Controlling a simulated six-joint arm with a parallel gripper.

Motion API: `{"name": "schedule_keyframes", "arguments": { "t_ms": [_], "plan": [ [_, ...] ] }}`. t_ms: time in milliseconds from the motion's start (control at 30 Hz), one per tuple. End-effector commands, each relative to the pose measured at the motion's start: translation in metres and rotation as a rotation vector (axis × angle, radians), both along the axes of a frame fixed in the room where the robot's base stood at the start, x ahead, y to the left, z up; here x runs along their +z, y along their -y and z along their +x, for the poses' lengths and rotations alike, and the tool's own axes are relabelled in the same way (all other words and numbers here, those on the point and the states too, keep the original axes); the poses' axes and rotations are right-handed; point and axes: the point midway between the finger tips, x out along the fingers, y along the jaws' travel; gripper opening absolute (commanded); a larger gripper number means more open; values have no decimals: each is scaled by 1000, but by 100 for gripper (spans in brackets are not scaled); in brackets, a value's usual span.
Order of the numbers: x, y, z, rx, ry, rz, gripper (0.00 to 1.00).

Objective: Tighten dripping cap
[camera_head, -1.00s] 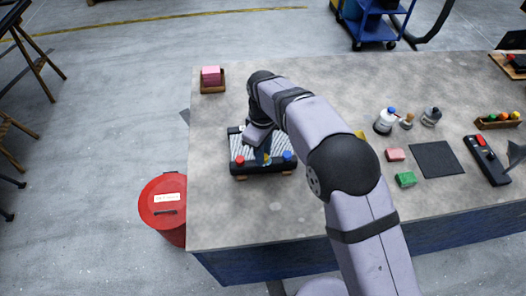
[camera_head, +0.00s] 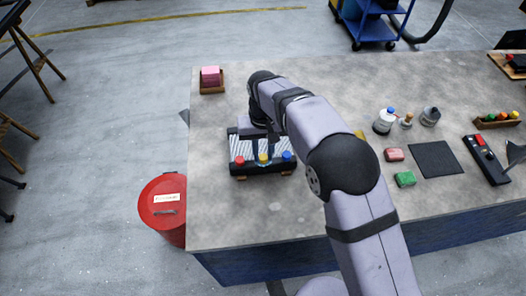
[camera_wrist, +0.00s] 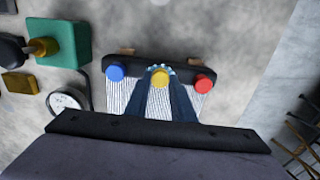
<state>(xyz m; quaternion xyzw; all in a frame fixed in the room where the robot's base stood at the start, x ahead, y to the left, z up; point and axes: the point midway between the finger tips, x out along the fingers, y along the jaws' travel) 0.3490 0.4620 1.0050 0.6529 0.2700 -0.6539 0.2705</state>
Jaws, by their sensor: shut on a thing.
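A dark radiator-like unit with a finned face (camera_wrist: 118,90) lies on the bench; it also shows at the left of the bench in the head view (camera_head: 237,148). Three caps line one edge: red (camera_head: 240,161), yellow (camera_head: 263,158) and blue (camera_head: 287,155). In the wrist view the yellow cap (camera_wrist: 160,79) sits in the middle, between the blue cap (camera_wrist: 115,72) and the red cap (camera_wrist: 204,83). Pale blue-white beads surround the yellow cap. My gripper (camera_wrist: 161,84) is shut on the yellow cap, one dark blue finger on each side. The cap's underside is hidden.
A red drum (camera_head: 164,208) stands on the floor beside the bench. A box of pink pads (camera_head: 211,79) is at the back left corner. The front left bench is clear.

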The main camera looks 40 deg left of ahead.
Motion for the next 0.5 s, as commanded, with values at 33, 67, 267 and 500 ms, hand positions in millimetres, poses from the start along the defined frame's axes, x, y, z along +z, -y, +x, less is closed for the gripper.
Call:
{"name": "schedule_keyframes", "arguments": {
  "t_ms": [33,67,267,500],
  "plan": [
    [2,-1,1,-44,3,4,0],
    [2,-1,1,-72,3,4,0],
    [2,-1,2,-261,3,5,0],
    [2,0,2,-459,3,5,0]
  ]
}}
